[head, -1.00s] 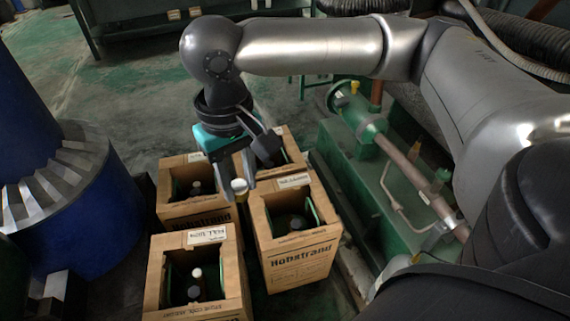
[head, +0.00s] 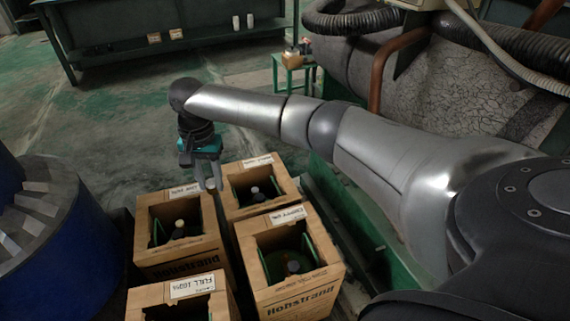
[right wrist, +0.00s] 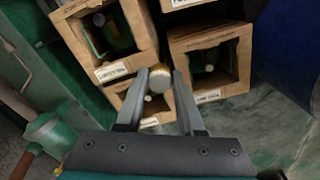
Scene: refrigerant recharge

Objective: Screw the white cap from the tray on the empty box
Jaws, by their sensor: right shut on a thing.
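My right gripper (head: 208,182) hangs over the gap between the two rear cardboard boxes in the head view, fingers pointing down. In the right wrist view its fingers (right wrist: 160,80) are shut on a round white cap (right wrist: 160,77) with a yellowish rim. The front right box (head: 318,283) has a label that seems to read EMPTY and holds a dark-topped bottle (head: 293,266). The rear left box (head: 170,255) holds a bottle with a pale top (head: 179,224). The rear right box (head: 277,202) holds a dark-topped bottle (head: 257,195). My left gripper is out of view.
A front left box (head: 143,308), labelled FULL, is cut off by the picture edge. A blue drum (head: 75,260) stands left. Green machinery (head: 335,200) lies along the right. Open floor (head: 110,120) extends behind the boxes.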

